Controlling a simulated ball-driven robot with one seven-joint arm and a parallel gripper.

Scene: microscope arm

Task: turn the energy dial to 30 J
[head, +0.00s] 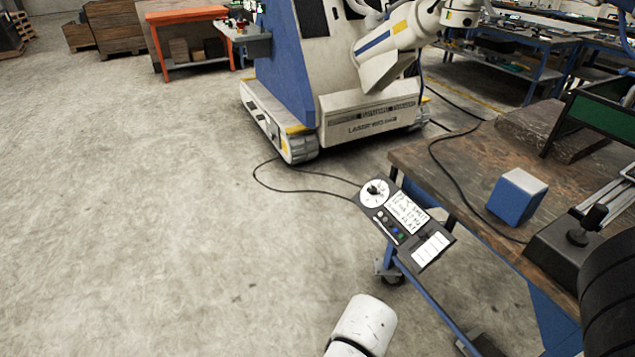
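The energy dial (374,192) is a round white face with a dark knob, at the upper left end of a dark control panel (378,227). The panel sits tilted at the front left edge of the workbench. It also carries a white label with handwritten-looking text, several small coloured buttons and a white block of keys at its lower end. The dial's markings and the knob's exact setting are too small to read. My gripper is not in view. A white rounded part at the bottom middle looks like a link of my arm, apart from the panel.
The wooden workbench (455,165) fills the right side, with a blue box (517,196) and a black joystick unit (572,247) on it. A black cable runs from the panel across the floor. A large white and blue tracked machine (345,75) stands behind. The floor left is clear.

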